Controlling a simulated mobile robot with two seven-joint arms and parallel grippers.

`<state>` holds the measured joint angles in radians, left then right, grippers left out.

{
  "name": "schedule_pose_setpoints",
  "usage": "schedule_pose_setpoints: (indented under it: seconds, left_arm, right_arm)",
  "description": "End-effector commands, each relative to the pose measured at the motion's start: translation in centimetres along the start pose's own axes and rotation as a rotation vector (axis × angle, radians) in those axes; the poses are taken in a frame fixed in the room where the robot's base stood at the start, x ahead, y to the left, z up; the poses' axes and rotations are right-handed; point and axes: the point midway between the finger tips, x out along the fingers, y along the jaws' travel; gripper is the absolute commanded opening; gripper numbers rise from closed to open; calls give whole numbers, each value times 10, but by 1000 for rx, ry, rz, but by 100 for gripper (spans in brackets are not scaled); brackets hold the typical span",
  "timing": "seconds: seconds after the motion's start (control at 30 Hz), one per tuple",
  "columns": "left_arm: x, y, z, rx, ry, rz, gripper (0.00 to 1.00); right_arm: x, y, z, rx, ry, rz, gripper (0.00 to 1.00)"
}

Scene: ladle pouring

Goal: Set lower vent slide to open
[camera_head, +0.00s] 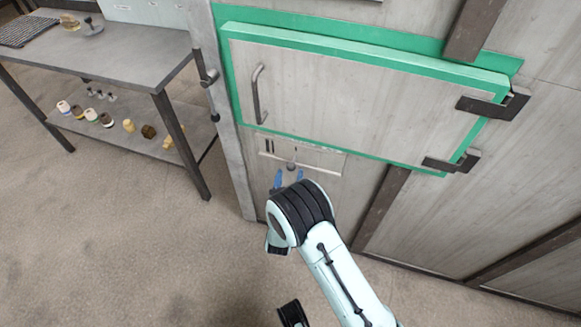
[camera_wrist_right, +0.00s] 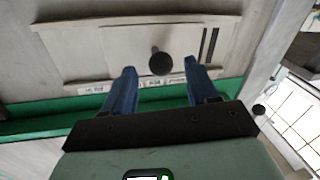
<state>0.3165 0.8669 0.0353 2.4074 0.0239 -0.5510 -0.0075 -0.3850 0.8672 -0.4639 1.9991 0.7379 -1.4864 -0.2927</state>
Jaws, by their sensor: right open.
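The lower vent slide (camera_head: 318,160) is a pale plate in a low frame beneath the green-edged door. Its round dark knob (camera_head: 291,165) also shows in the right wrist view (camera_wrist_right: 160,63). Dark slots (camera_head: 268,146) show uncovered at the plate's left end; in the right wrist view, which is turned over, two slots (camera_wrist_right: 209,43) are at the right. My right gripper (camera_head: 288,177) is open, with its blue fingers pointing at the vent. In the wrist view the knob appears between and beyond the fingertips (camera_wrist_right: 160,72). Contact cannot be told.
The closed door (camera_head: 360,95) has a bar handle (camera_head: 258,95) and dark hinges (camera_head: 495,103) above the vent. A grey post (camera_head: 222,125) stands left of it. A metal table (camera_head: 120,55) with a shelf of several small items is at the left. Floor in front is clear.

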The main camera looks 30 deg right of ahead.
Motion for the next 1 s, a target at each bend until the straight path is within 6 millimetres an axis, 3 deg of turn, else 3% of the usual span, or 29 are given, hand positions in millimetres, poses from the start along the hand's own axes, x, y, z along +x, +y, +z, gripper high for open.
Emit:
schedule_pose_setpoints:
  seconds: [0.1,0.3,0.63,0.67,0.83,1.0]
  left_arm:
    - [5,-2,-6,-2,18,-1,58]
    - [9,-3,-12,-3,36,-3,58]
    - [9,-3,-14,-3,40,-3,58]
    - [9,-3,-14,-3,39,-3,58]
    - [9,-3,-13,-3,39,-3,58]
    - [7,-3,-12,-3,35,-2,58]
  right_arm:
    - [22,0,1,2,2,1,58]
    - [41,0,1,0,0,0,58]
    - [45,0,0,0,-1,-2,58]
    - [45,0,0,0,-1,-2,55]
    - [45,0,0,0,-1,-2,0]
    - [44,4,1,-2,-2,0,0]
